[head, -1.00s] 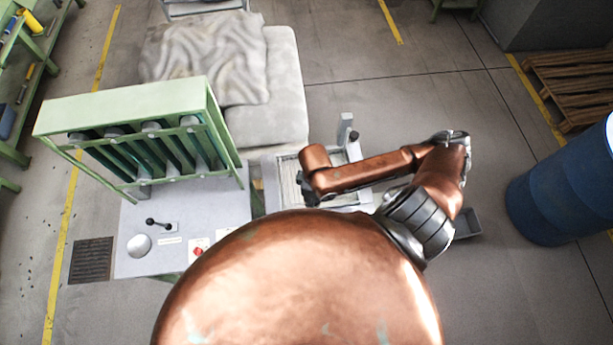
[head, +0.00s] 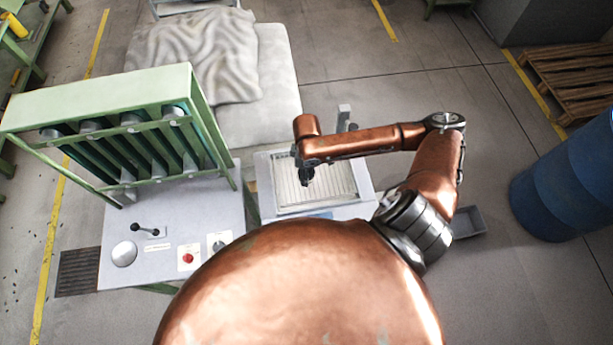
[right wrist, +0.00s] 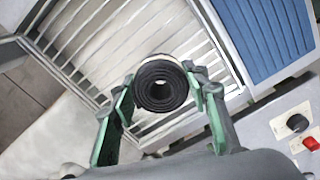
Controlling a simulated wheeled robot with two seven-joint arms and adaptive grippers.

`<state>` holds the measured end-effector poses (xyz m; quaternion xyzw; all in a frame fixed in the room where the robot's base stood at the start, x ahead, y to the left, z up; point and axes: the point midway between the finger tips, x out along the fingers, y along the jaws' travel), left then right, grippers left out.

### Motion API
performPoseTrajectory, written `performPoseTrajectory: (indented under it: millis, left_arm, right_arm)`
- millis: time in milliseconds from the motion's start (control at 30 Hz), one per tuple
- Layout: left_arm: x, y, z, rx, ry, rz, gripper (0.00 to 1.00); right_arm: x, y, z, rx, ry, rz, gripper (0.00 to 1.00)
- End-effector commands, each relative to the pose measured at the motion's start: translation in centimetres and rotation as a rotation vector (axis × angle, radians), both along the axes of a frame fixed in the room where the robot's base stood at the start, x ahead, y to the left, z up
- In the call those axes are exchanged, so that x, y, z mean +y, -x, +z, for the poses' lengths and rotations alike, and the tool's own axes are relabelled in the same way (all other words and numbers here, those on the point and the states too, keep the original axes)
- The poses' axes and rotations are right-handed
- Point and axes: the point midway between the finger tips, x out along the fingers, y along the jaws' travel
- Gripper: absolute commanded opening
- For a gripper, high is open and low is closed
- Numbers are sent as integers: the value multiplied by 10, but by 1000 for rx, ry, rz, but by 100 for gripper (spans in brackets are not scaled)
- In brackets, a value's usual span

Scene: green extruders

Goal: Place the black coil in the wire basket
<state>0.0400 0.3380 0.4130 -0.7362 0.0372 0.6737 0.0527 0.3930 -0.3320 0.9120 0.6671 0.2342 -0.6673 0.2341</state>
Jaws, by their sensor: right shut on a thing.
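The wire basket (right wrist: 95,28), with pale parallel bars, lies below and beyond the coil. In the head view the basket (head: 340,182) is a shallow barred tray, and my right gripper (head: 307,177) is above its left part. My left gripper is not in view.
A green-framed machine (head: 125,110) stands left of the basket, with a grey control panel (head: 165,205) in front. A bed-like pad with a crumpled cloth (head: 205,55) lies behind. A blue barrel (head: 565,190) and wooden pallet (head: 575,80) are at right.

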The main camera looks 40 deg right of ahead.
Motion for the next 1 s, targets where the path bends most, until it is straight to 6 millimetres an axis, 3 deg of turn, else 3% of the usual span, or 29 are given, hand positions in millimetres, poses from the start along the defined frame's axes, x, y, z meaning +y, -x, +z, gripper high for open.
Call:
performPoseTrajectory:
  millis: [133,333,700,733,1000]
  left_arm:
    - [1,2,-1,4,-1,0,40]
    - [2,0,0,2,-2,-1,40]
    - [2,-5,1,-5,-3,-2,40]
    - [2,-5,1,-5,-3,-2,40]
    - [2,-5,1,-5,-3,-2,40]
  right_arm:
    - [-3,-6,-8,-1,-1,0,16]
    - [-3,-5,-35,1,-1,1,16]
    - [-4,-5,-40,-1,1,1,16]
    - [-4,-5,-41,-1,2,1,43]
    - [-4,-5,-41,-1,1,1,60]
